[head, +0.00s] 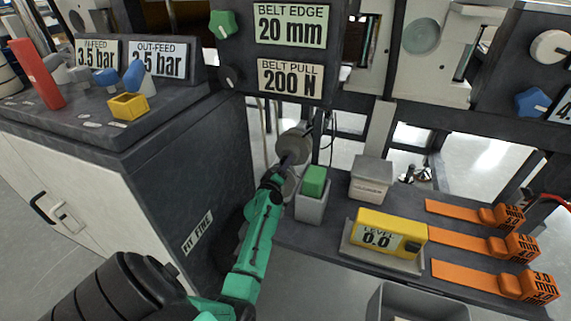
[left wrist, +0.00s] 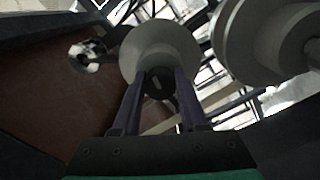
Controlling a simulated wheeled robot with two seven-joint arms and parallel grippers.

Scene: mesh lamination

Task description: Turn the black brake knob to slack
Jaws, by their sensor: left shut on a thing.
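The black brake knob (left wrist: 156,82) sits in front of a pale grey round flange (left wrist: 160,45) in the left wrist view. My left gripper (left wrist: 157,98) is shut on the knob, with one dark finger on each side of it. In the head view my left gripper (head: 289,160) reaches up to the grey flange (head: 293,142) beside the dark cabinet. The knob is mostly hidden there by the fingers, and I cannot read its setting. My right gripper is not in view.
A second black knob (head: 231,77) is on the panel beside the "BELT PULL 200 N" display (head: 290,80). A grey holder with a green block (head: 314,180) stands close right of my left gripper. A yellow level (head: 388,235) and orange gauges (head: 480,243) lie further right.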

